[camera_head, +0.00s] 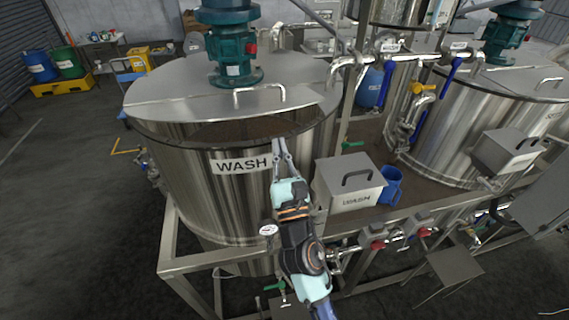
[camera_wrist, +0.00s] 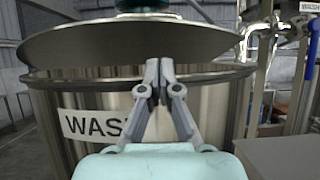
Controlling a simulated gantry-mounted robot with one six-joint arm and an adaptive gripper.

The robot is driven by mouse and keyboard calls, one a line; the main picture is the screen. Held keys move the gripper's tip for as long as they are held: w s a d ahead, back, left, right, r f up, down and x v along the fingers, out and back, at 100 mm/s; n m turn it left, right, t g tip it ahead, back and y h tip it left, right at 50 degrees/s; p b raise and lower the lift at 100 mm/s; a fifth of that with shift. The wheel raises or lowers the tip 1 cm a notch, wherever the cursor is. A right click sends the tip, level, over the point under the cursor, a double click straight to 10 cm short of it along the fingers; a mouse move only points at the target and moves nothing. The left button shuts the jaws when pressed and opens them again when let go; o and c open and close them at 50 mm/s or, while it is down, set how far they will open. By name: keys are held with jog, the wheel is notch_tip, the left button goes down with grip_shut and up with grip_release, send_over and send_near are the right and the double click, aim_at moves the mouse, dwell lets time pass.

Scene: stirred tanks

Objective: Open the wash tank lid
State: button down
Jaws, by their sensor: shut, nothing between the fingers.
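The wash tank (camera_head: 190,185) is a large steel cylinder with a WASH label (camera_head: 241,165). Its label also shows in the wrist view (camera_wrist: 92,125). The front part of its lid (camera_head: 190,107), with a bar handle (camera_head: 259,94), is tilted up, leaving a dark gap above the front rim. In the wrist view the raised lid (camera_wrist: 100,45) hangs above the tank rim (camera_wrist: 60,75). My gripper (camera_head: 281,146) is shut and empty, pointing up at the front of the tank, right of the label. In the wrist view its fingertips (camera_wrist: 153,66) overlap the gap; I cannot tell whether they touch the lid or rim.
A teal motor (camera_head: 230,50) stands on the lid's centre. Pipes and valves (camera_head: 420,88) and a second tank (camera_head: 465,125) stand further right. Floor at left is mostly clear.

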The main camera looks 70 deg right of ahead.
aim_at(274, 112)
jog(key=r+p, duration=0.1)
jog(key=d+r+p, duration=0.1)
jog(key=r, duration=0.1)
jog(key=w+d+r+p, duration=0.1)
jog(key=shift+w+d+r, duration=0.1)
jog(key=shift+r, duration=0.25)
jog(key=shift+w, duration=0.15)
